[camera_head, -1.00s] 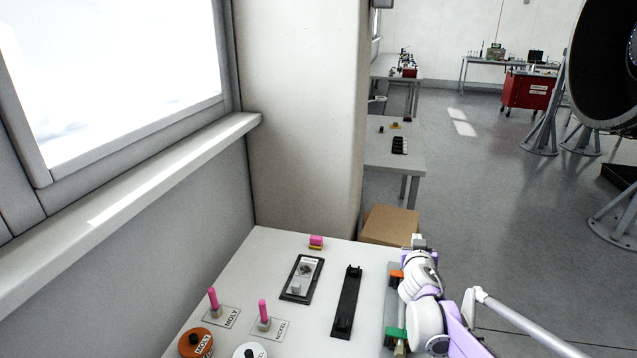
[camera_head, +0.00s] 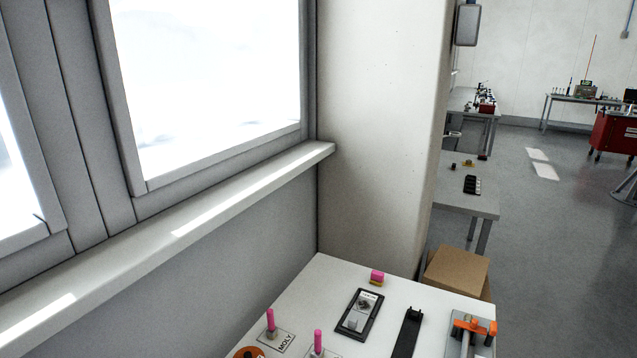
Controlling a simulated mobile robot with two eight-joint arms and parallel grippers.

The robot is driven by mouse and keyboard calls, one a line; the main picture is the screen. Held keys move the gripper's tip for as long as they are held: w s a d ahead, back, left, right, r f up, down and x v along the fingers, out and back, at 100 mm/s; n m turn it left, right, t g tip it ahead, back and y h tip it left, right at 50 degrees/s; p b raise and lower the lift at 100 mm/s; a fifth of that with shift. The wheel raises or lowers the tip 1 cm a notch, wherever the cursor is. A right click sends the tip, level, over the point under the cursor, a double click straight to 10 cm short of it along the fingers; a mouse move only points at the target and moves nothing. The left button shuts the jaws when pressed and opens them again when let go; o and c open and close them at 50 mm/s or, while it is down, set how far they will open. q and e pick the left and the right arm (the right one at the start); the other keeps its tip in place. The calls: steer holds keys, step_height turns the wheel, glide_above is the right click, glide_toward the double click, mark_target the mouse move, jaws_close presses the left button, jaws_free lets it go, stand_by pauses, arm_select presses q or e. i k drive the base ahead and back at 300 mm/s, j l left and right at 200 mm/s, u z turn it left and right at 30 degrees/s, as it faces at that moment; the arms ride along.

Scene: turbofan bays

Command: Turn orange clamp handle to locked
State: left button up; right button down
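The orange clamp handle (camera_head: 470,326) shows at the bottom right of the head view, on a grey fixture (camera_head: 452,346) near the right edge of the white bench. It lies roughly crosswise, with a small metal part at its middle and an orange end piece (camera_head: 492,328) at its right. The lower part of the fixture is cut off by the frame, and whether the handle is locked cannot be told. Neither of my grippers is in view.
A cardboard box (camera_head: 456,272) stands behind. A pillar and window sill border the left.

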mark_target(492, 325)
steer(key=l+z, duration=0.15)
steer(key=z, duration=0.2)
steer(key=l+z, duration=0.2)
steer(key=z, duration=0.15)
steer(key=k+l+z, duration=0.1)
steer(key=z, duration=0.25)
steer(key=i+l, duration=0.05)
steer(key=l, duration=0.05)
